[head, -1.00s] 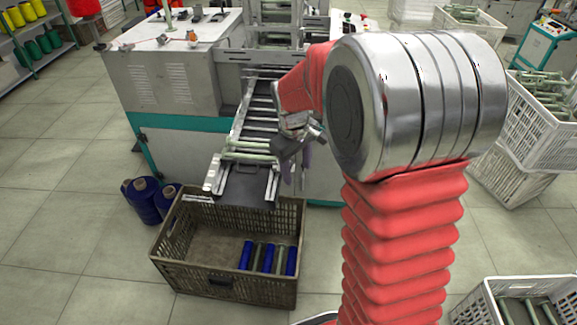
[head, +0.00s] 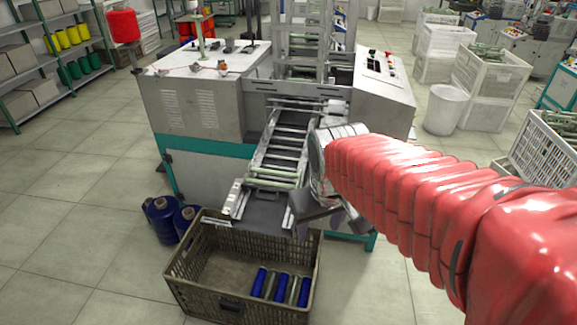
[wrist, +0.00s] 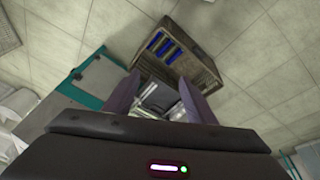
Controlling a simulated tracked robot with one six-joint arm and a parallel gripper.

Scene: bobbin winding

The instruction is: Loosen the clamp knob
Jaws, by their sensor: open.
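I cannot make out the clamp knob in either view. The winding machine (head: 200,105) stands in the middle of the head view, with a sloping chute (head: 262,203) at its front. My gripper (head: 345,220) hangs in front of the machine, just right of the chute's lower end, partly hidden by my arm. In the wrist view my gripper (wrist: 158,80) has its two purple fingers spread apart with nothing held. The chute's rails (wrist: 155,104) show beyond and between the fingers. Contact with the chute cannot be told.
A brown crate (head: 195,285) holding several blue and pale green bobbins (head: 280,285) stands on the floor below the chute. Blue yarn cones (head: 160,218) stand left of it. A white bin (head: 445,108) and white crates (head: 490,75) are at right. The left floor is clear.

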